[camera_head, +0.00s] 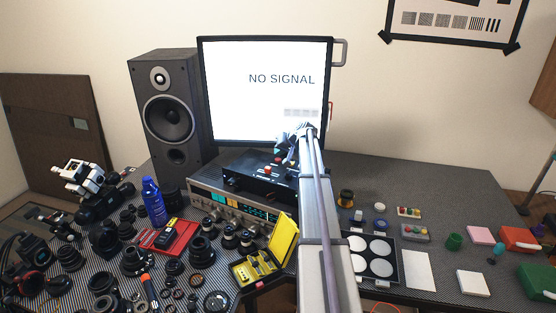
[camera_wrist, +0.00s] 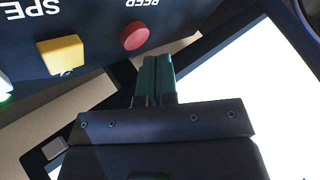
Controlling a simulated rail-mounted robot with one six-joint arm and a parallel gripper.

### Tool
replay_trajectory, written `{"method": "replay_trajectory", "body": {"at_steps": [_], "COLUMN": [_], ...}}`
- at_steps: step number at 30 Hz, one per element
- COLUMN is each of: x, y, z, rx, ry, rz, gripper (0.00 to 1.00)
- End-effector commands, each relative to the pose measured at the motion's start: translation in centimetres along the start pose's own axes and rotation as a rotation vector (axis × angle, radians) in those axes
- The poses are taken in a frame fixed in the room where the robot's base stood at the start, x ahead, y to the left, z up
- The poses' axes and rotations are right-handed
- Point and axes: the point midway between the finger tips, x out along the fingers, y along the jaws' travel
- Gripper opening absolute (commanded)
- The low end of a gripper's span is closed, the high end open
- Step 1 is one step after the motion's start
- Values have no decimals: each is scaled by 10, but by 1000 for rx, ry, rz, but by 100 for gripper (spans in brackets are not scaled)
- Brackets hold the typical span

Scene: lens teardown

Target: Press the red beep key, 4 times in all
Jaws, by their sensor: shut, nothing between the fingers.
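The red beep key (camera_wrist: 134,35) is a round button on a dark panel in the wrist view, beside its upside-down BEEP label. A square yellow key (camera_wrist: 60,54) sits to its left. My gripper (camera_wrist: 157,58) has green fingers pressed together with nothing between them. Its tips lie just below and right of the red key in the picture, with a small gap; I cannot tell the depth between them. In the head view the black key box (camera_head: 240,183) stands on a silver receiver below the screen, with a small red key (camera_head: 267,170) on top. My wrist partly covers this area.
The monitor (camera_head: 232,90) reads NO SIGNAL behind the box. A tall speaker (camera_head: 167,115) stands left. Lenses and parts crowd the left bench, with a yellow case (camera_head: 283,240) in front. A tray with white discs (camera_head: 371,283) and small boxes lie right.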

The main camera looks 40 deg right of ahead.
Motion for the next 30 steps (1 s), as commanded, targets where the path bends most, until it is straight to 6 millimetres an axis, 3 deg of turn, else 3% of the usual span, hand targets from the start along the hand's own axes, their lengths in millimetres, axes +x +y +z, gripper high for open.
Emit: {"method": "replay_trajectory", "body": {"at_steps": [16,30], "x": [-35,-35], "y": [-26,-25], "z": [-26,-25], "rx": [0,0], "ry": [0,0], "rz": [0,0], "gripper": [0,0]}}
